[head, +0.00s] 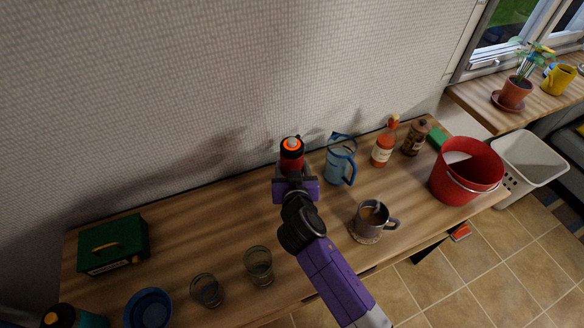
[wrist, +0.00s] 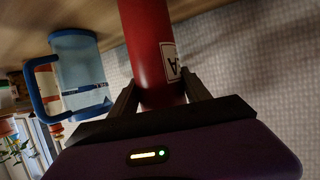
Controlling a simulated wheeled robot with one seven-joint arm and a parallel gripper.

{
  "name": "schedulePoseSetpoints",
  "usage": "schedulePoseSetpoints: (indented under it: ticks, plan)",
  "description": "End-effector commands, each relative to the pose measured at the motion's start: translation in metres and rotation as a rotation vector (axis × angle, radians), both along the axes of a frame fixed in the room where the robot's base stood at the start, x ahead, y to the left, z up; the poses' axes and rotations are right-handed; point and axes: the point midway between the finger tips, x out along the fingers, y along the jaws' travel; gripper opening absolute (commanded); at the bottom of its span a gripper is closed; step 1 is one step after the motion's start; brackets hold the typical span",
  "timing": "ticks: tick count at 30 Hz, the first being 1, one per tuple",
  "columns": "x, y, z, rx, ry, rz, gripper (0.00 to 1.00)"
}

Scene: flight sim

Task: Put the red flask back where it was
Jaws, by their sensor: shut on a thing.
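The red flask (head: 291,150) has a dark and orange top with a pale tip. It is upright near the wall, left of the blue jug, in the head view. In the wrist view the flask's red body (wrist: 152,45) with a white label sits between the two dark fingers. My gripper (head: 296,187) is shut on it from the front; it also shows in the wrist view (wrist: 160,95). The arm hides the flask's lower part in the head view, so I cannot tell there whether its base touches the table (head: 200,245).
The blue-handled jug (head: 340,164) stands close right of the flask. Further right are a sauce bottle (head: 383,147), a brown jar (head: 415,138), a metal mug (head: 371,216) and a red bucket (head: 466,172). Two glasses (head: 258,265) and a green box (head: 113,246) are left.

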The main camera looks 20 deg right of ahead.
Motion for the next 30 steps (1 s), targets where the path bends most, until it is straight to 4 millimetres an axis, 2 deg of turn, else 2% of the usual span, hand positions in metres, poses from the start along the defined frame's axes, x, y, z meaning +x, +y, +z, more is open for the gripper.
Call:
schedulePoseSetpoints:
  ticks: [11,12,15,28,30]
  plan:
    - [0.0008,0.0002,-0.0028,-0.001,-0.004,0.001,0.00]
    - [0.0002,0.0000,-0.0041,0.000,-0.001,0.000,0.57]
    - [0.0001,0.0001,-0.0030,0.000,-0.001,0.000,0.77]
    - [0.0002,-0.0001,0.0026,0.000,0.000,0.000,0.77]
    - [-0.0080,0.0031,0.0015,0.000,0.000,0.001,0.77]
